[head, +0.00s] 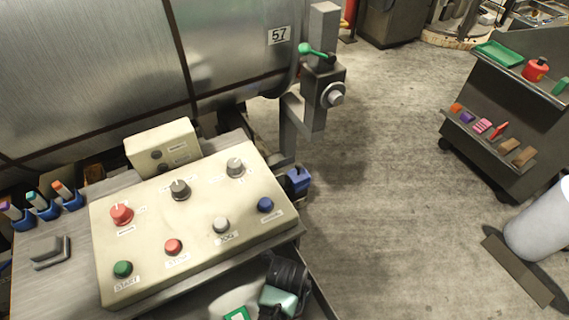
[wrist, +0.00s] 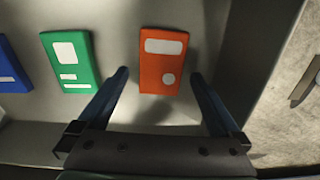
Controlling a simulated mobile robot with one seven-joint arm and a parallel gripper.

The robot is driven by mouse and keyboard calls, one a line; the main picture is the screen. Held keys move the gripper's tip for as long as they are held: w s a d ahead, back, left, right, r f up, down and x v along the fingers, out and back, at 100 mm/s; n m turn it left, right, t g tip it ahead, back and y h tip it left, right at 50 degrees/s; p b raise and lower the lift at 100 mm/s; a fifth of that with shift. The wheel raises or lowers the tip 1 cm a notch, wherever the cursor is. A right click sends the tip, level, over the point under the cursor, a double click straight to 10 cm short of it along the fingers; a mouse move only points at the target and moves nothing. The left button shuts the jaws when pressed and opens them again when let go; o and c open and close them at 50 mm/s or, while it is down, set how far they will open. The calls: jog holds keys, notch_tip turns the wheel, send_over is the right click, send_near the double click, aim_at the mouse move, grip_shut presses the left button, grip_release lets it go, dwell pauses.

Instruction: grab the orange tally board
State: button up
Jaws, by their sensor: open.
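The orange tally board (wrist: 163,61) is a flat rectangular plate with a white label strip and a white round spot. It lies on a pale grey surface in the wrist view, near the top middle. My gripper (wrist: 160,75) is open, with one dark finger on each side of the board's lower part. There is a gap between each finger and the board, and nothing is held. I cannot make out the orange board in the head view.
A green board (wrist: 69,62) lies left of the orange one, and a blue board (wrist: 11,66) is at the left edge. A raised grey wall (wrist: 246,60) stands to the right. The head view shows a control panel (head: 195,220) and a dark cart (head: 510,120).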

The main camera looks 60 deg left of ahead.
jog(key=shift+f, duration=0.35)
jog(key=c, duration=1.4)
jog(key=shift+r, duration=0.15)
